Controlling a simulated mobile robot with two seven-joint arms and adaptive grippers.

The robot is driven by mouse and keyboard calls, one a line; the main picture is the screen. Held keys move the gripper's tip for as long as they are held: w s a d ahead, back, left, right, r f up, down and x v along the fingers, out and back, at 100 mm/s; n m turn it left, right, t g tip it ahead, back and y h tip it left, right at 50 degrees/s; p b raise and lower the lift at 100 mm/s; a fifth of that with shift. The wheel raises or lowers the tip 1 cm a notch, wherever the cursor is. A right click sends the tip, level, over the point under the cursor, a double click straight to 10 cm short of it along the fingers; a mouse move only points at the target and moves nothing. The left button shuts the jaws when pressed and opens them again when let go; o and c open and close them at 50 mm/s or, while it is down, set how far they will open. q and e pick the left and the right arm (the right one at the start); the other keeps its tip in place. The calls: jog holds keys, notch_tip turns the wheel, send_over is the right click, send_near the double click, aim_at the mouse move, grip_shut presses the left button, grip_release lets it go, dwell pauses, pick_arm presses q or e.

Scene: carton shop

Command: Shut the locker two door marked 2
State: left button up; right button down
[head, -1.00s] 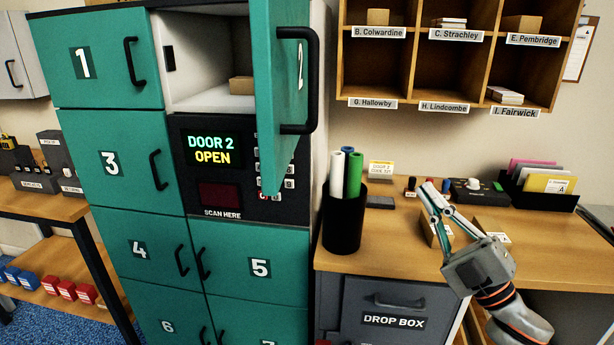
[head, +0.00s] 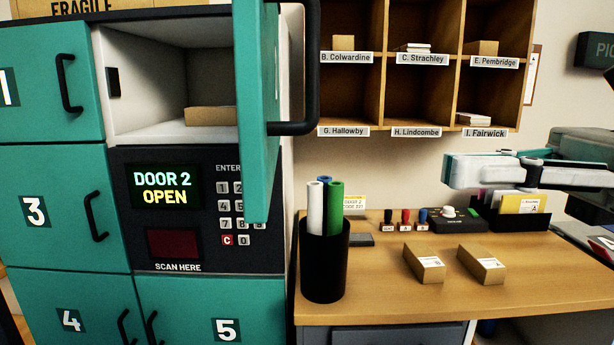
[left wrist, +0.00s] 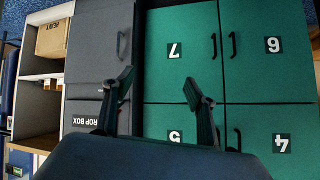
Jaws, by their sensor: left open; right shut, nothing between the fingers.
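The teal locker two door (head: 256,120) stands wide open in the head view, swung out toward me and seen nearly edge-on. Its black handle (head: 312,75) is on its right side. The open compartment (head: 150,75) holds a brown carton (head: 211,116). The screen (head: 165,187) reads DOOR 2 OPEN. My right gripper (head: 452,171) is shut and empty, raised over the right of the desk, well to the right of the door. My left gripper (left wrist: 160,85) is open and empty in the left wrist view, facing the lower lockers and drop box; it is not in the head view.
A wooden desk (head: 400,300) carries a black pen cup (head: 325,265) with rolls, two small cartons (head: 424,264) and a card holder (head: 520,220). Pigeonholes (head: 390,90) hang on the wall above it. The air between the door and my right gripper is free.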

jog(key=p, duration=0.1)
send_near(266, 173)
jog(key=a+p, duration=0.1)
jog(key=a, duration=0.5)
jog(key=shift+s+a, duration=0.2)
jog(key=shift+a, duration=0.25)
jog(key=shift+w+a, duration=0.1)
